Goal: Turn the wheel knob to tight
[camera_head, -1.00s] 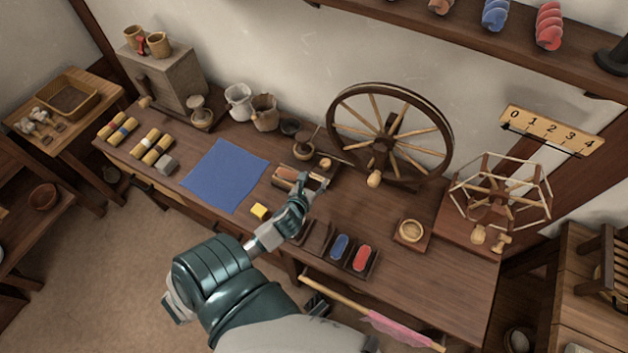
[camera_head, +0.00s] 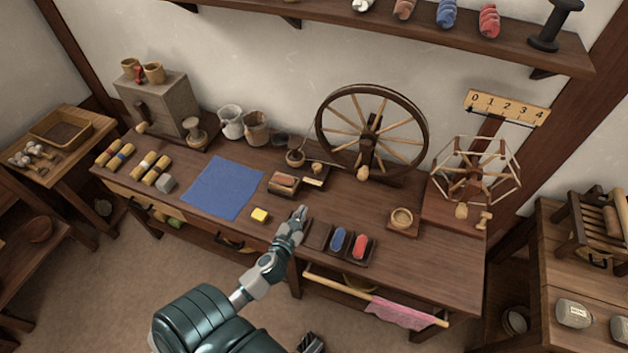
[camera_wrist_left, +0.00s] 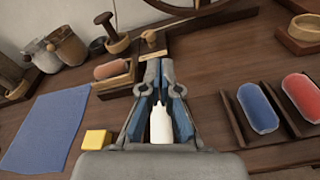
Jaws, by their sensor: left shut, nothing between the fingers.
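The spinning wheel (camera_head: 371,131) stands upright at the back of the workbench in the head view. A pale, rounded wooden knob (camera_head: 362,173) sits low at its front; its setting is too small to read. My left gripper (camera_head: 299,212) is over the bench near its front edge, left of and nearer than the knob, and apart from it. Its fingers (camera_wrist_left: 160,63) are closed together and empty in the left wrist view. The knob cannot be made out in the wrist view. My right gripper is not clearly seen.
A blue cloth (camera_head: 222,188), yellow block (camera_head: 260,216) and small wooden box (camera_head: 283,183) lie left of the wheel. Blue (camera_head: 338,240) and red (camera_head: 360,246) pieces sit in trays nearby. A reel (camera_head: 476,170) stands right, under a numbered scale (camera_head: 507,107). Bare bench lies before the wheel.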

